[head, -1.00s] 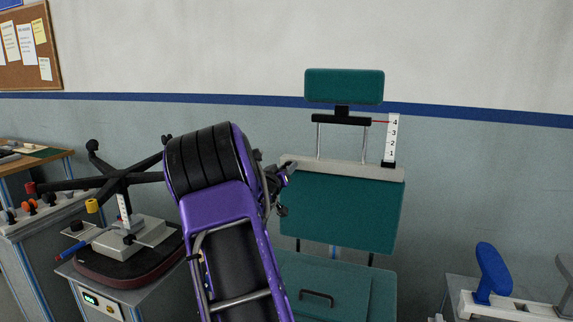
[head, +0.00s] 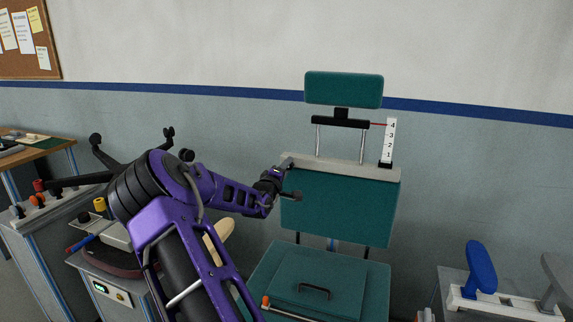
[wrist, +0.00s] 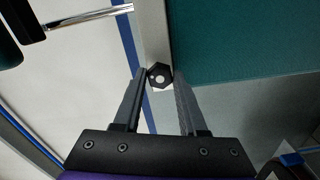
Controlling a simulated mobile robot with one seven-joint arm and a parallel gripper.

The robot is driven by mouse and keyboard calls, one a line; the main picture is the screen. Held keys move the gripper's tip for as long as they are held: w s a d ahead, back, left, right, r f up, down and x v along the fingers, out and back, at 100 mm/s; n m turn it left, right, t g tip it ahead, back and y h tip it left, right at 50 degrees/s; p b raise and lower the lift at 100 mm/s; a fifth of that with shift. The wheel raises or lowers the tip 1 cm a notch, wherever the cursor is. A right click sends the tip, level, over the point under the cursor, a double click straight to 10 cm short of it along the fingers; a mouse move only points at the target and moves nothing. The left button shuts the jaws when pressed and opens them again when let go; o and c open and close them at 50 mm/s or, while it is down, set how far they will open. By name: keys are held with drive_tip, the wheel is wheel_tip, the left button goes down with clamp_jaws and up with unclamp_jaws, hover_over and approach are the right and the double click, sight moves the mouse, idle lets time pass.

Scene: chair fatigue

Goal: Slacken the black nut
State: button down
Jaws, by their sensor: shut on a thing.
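The black nut (wrist: 160,76) is six-sided with a pale round centre. It sits on the left end of the chair's pale crossbar (head: 340,168), which also runs through the wrist view (wrist: 152,35). My gripper (wrist: 160,77) has one finger on each side of the nut and is shut on it at the fingertips. In the head view my gripper (head: 287,166) reaches the crossbar's left end from the left; the nut cannot be made out there. The teal headrest (head: 343,89) stands on two metal rods above the crossbar.
A scale marked 1 to 4 (head: 389,141) stands at the crossbar's right end. The teal backrest (head: 338,207) hangs below the crossbar. A star-shaped chair base (head: 75,180) is left of my arm.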

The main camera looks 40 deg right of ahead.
drive_tip(key=shift+n+b, duration=2.3)
drive_tip(key=shift+n, duration=6.2)
drive_tip(key=shift+c, duration=2.3)
unclamp_jaws()
drive_tip(key=v, duration=1.7)
drive_tip(key=shift+s+a, duration=0.15)
drive_tip(key=shift+a, duration=0.05)
